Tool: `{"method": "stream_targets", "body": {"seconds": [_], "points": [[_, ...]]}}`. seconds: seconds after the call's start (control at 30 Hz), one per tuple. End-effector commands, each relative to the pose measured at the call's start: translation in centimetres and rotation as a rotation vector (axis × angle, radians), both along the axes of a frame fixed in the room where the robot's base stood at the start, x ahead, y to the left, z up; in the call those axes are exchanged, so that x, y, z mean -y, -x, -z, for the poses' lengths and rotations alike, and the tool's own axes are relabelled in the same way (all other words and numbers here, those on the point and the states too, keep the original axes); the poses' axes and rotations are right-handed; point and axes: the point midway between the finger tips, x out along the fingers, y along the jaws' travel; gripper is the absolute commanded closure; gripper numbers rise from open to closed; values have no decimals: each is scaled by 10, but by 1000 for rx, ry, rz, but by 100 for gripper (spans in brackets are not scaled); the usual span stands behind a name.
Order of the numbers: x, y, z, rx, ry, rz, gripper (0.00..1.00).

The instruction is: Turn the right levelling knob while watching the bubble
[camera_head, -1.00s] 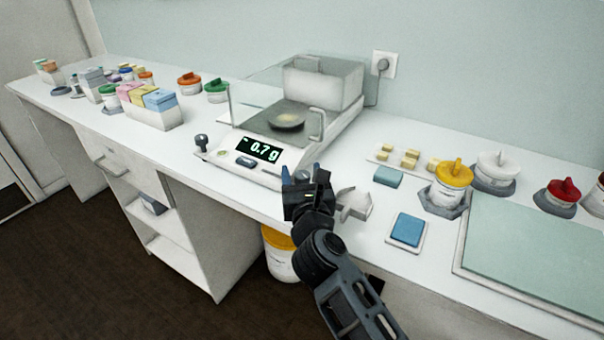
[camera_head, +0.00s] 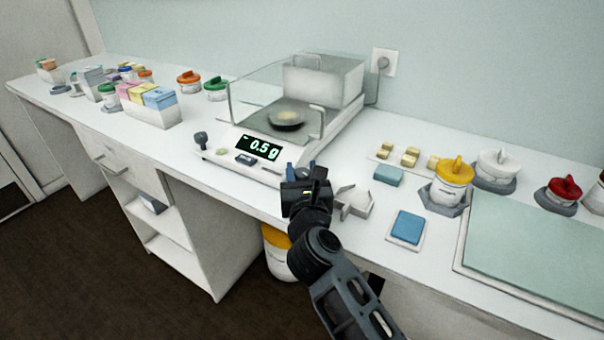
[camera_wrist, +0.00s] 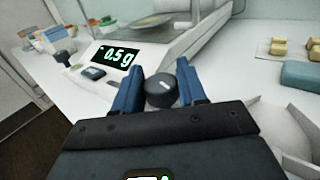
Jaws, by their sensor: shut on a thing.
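The balance (camera_head: 230,158) stands on the bench, its display (camera_head: 259,147) reading about -0.5 g. A small pan with pale contents (camera_head: 286,119) sits inside its glass shield. The left levelling knob (camera_head: 201,139) is dark and stands at the front left corner. The right levelling knob (camera_wrist: 161,90) is dark and round and shows between my blue fingers in the wrist view. My gripper (camera_wrist: 160,85) is shut on it; in the head view my gripper (camera_head: 302,174) hides that knob. A small pale round spot (camera_head: 222,151), possibly the bubble level, is left of the display; its bubble is too small to read.
A white scoop-like piece (camera_head: 354,203) lies right of my gripper. A blue pad (camera_head: 408,228), a teal block (camera_head: 389,175) and a yellow-lidded jar (camera_head: 453,182) stand further right. A yellow-lidded tub (camera_head: 277,252) is below the bench edge.

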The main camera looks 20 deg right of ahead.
Motion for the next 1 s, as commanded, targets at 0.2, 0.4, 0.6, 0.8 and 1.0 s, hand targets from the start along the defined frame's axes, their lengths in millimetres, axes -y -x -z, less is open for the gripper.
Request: {"method": "stream_targets", "body": {"seconds": [0.2, 0.4, 0.6, 0.8, 1.0], "points": [[-2, -1, 4, 2, 0, 124, 89], [-1, 0, 2, 3, -1, 193, 89], [0, 1, 1, 2, -2, 199, 89], [0, 1, 1, 2, -2, 198, 49], [0, 0, 0, 3, -2, 198, 39]]}}
